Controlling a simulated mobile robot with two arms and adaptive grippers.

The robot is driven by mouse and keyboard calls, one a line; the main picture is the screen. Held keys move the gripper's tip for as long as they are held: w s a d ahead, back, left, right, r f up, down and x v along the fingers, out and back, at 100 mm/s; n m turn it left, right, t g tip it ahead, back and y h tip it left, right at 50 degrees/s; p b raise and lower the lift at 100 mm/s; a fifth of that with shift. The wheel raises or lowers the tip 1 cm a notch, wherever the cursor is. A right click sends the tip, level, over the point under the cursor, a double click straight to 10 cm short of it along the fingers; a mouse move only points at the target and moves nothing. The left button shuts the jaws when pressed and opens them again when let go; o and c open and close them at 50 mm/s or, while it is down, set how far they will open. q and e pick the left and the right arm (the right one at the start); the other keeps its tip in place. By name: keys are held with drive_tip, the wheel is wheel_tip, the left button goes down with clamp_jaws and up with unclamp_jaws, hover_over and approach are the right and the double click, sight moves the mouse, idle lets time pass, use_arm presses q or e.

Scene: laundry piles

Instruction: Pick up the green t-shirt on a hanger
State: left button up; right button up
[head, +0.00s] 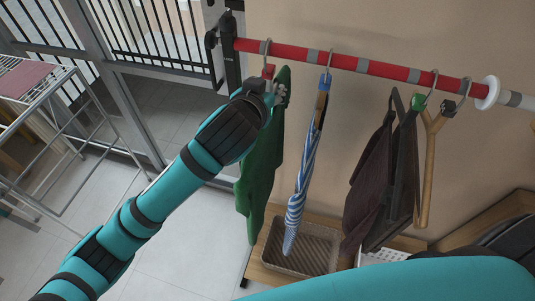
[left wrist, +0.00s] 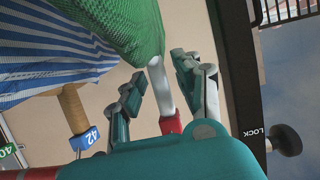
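The green t-shirt (head: 262,165) hangs at the left end of the red striped rail (head: 300,53), its hook over the rail and a red tag at the hook's base. My left gripper (head: 274,92) is at the top of this hanger and partly hides it. In the left wrist view the green cloth (left wrist: 140,28) is above, and the pale hanger neck (left wrist: 158,82) with its red tag (left wrist: 170,124) lies between my left gripper's fingers (left wrist: 160,88). Gaps show on both sides, so the gripper is open around the neck. My right gripper is not in view.
A blue-striped garment (head: 302,180) hangs just right of the t-shirt. A dark garment (head: 372,175) and a wooden hanger (head: 427,185) hang farther right. A wicker basket (head: 299,262) stands below. A drying rack (head: 50,130) stands at left; the floor between is clear.

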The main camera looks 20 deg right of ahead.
sight(267, 76)
use_arm(q)
clamp_jaws()
drive_tip(key=shift+r, duration=0.1)
idle(0.3)
drive_tip(key=shift+r+b, duration=0.35)
drive_tip(key=shift+r, duration=0.2)
wheel_tip(267, 76, up, 2)
drive_tip(key=shift+r+b, duration=0.1)
drive_tip(key=shift+b, duration=0.35)
drive_tip(key=s+a+b, duration=0.1)
drive_tip(key=s+a, duration=0.1)
drive_tip(key=s, duration=0.2)
drive_tip(key=s+a+b, duration=0.2)
drive_tip(key=s+a, duration=0.1)
drive_tip(key=s, duration=0.1)
drive_tip(key=s+a+r+b, duration=0.1)
drive_tip(key=s+a, duration=0.2)
drive_tip(key=s, duration=0.1)
drive_tip(key=shift+s+a+r+b, duration=0.1)
drive_tip(key=shift+s+a+b, duration=0.1)
drive_tip(key=shift+b, duration=0.2)
drive_tip(key=shift+s+a+r, duration=0.1)
drive_tip(key=shift+s+a, duration=0.1)
drive_tip(key=shift+s, duration=0.15)
drive_tip(key=shift+a, duration=0.1)
